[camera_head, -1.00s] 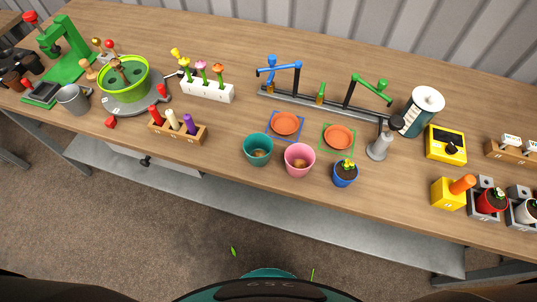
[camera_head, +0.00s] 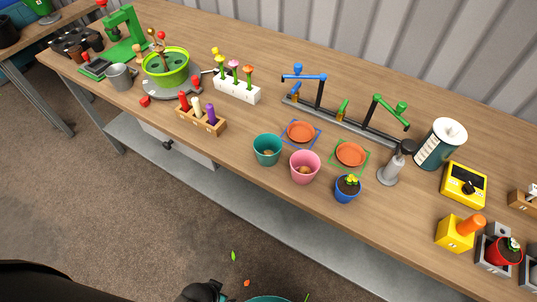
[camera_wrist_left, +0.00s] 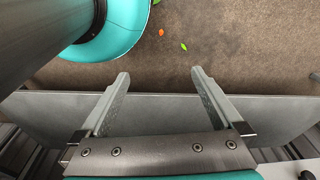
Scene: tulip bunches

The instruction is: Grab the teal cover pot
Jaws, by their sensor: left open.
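The teal cover pot (camera_head: 267,150) stands upright on the wooden bench near its front edge, left of the pink pot (camera_head: 305,167). It looks open at the top, with something brownish inside. In the left wrist view my left gripper (camera_wrist_left: 158,75) is open and empty, its two fingers apart over the floor and a grey shelf edge. The teal cover pot is not in that view. In the head view neither gripper can be made out; only dark and teal parts of my body show at the bottom edge.
A blue pot with a yellow-flowered plant (camera_head: 347,188) stands right of the pink pot. Orange saucers (camera_head: 301,131) lie behind, before a rail with blue and green arms (camera_head: 340,118). A peg block (camera_head: 201,122) stands to the left. Small leaves (camera_wrist_left: 183,47) lie on the floor.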

